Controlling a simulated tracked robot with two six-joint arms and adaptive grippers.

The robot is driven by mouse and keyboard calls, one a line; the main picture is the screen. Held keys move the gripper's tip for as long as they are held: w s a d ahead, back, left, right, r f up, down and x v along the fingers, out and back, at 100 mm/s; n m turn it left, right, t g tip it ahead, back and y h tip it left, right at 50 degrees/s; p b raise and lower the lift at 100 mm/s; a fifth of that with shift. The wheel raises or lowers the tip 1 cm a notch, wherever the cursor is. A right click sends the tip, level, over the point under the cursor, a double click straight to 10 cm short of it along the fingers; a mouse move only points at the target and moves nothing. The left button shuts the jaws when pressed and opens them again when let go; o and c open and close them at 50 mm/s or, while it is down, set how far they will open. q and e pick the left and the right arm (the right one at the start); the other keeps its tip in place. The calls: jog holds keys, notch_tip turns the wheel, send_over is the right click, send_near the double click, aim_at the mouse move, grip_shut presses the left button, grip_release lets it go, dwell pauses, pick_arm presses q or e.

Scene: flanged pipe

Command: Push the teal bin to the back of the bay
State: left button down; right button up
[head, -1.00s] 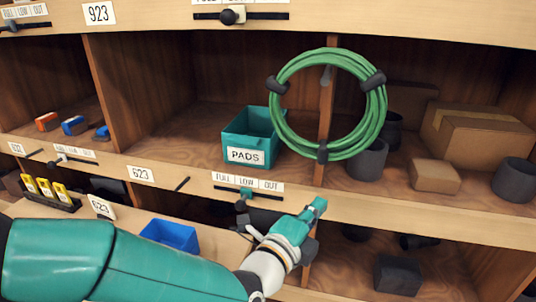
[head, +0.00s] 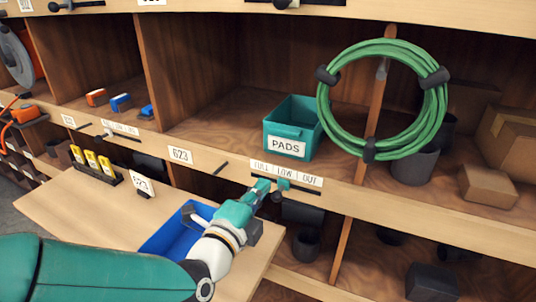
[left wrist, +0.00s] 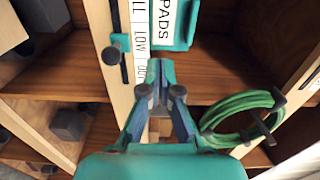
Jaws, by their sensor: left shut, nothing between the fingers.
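The teal bin (head: 292,127), labelled PADS, stands upright on the middle shelf near the front edge of its bay (head: 205,130). Bare shelf shows to its left and behind it. My left gripper (head: 263,186) is shut and empty, in front of the shelf's front rail and below the bin, apart from it. In the left wrist view the bin (left wrist: 178,35) shows at the top, ahead of the shut fingertips (left wrist: 160,68). My right gripper is not in view.
A green hose coil (head: 437,105) hangs on the divider just right of the bin. A slider (head: 283,184) sits on the rail under it. Below, a wooden counter (head: 80,210) holds a blue bin (head: 170,233) and yellow markers (head: 97,160).

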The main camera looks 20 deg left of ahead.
aim_at(288, 148)
pick_arm(q)
jog(key=shift+a, duration=0.2)
jog(key=shift+s, duration=0.1)
jog(key=w+p, duration=0.3)
jog(key=w, duration=1.1)
jog(key=shift+d, duration=0.15)
